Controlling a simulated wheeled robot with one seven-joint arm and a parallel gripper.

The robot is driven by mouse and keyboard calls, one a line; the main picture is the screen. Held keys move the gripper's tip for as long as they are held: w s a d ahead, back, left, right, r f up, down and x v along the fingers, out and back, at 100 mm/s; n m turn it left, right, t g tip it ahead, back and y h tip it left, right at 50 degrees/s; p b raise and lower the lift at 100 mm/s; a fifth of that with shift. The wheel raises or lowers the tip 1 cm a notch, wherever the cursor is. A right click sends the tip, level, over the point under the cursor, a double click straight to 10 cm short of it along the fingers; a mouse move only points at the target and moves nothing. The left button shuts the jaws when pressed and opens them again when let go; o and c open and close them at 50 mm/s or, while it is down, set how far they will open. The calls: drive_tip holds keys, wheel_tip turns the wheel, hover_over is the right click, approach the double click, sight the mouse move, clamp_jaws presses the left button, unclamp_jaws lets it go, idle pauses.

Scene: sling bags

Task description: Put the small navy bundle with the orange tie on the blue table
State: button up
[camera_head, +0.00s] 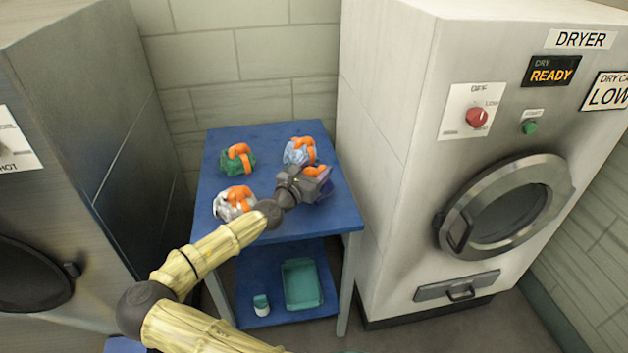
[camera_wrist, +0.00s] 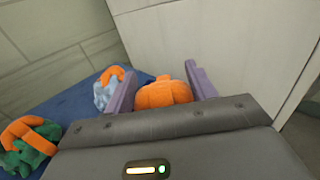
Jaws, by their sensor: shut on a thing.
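My gripper (camera_head: 310,183) is over the right side of the blue table (camera_head: 262,135). It is shut on a bundle with an orange tie (camera_head: 317,170). In the wrist view the orange tie (camera_wrist: 163,94) sits between the two purple fingers of my gripper (camera_wrist: 162,75). The bundle's cloth is mostly hidden; a dark blue-purple patch shows beside the jaws in the head view, and I cannot tell cloth from finger there. I cannot tell whether the bundle touches the tabletop.
Other orange-tied bundles on the table are green (camera_head: 238,160), light blue (camera_head: 300,151) and white-grey (camera_head: 235,203). A teal tray (camera_head: 302,285) and small white-and-teal container (camera_head: 261,305) are on the lower shelf. The dryer (camera_head: 385,150) stands close at right, another machine (camera_head: 75,130) at left.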

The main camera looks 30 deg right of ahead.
drive_tip(key=shift+f, duration=1.8)
drive_tip(key=shift+f+b, duration=0.1)
drive_tip(key=shift+b, duration=0.2)
drive_tip(key=o, duration=1.5)
drive_tip(key=shift+a, duration=0.1)
drive_tip(key=v, duration=1.2)
drive_tip(key=shift+s, duration=0.1)
